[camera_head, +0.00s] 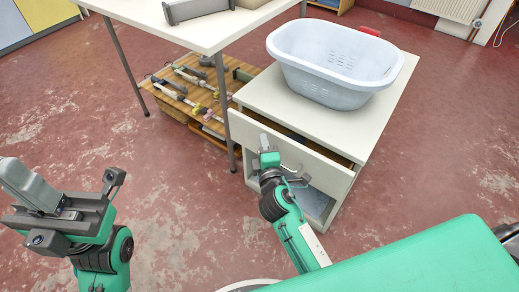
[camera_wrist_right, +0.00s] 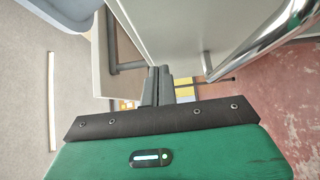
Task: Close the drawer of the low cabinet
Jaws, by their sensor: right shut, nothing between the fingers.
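The low cabinet (camera_head: 372,128) is white and stands right of the table. Its drawer (camera_head: 326,172) is partly open at the top, with a dark gap behind its front panel. My right gripper (camera_head: 267,157) is shut and empty, at the drawer's front near its upper middle; I cannot tell if it touches. In the right wrist view the closed fingers (camera_wrist_right: 157,84) are beside a pale panel, with a shiny bar handle (camera_wrist_right: 262,40) to their right. My left gripper (camera_head: 35,187) is raised at the far left, away from the cabinet; its finger gap is unclear.
Red worn floor (camera_head: 180,200) is free in front.

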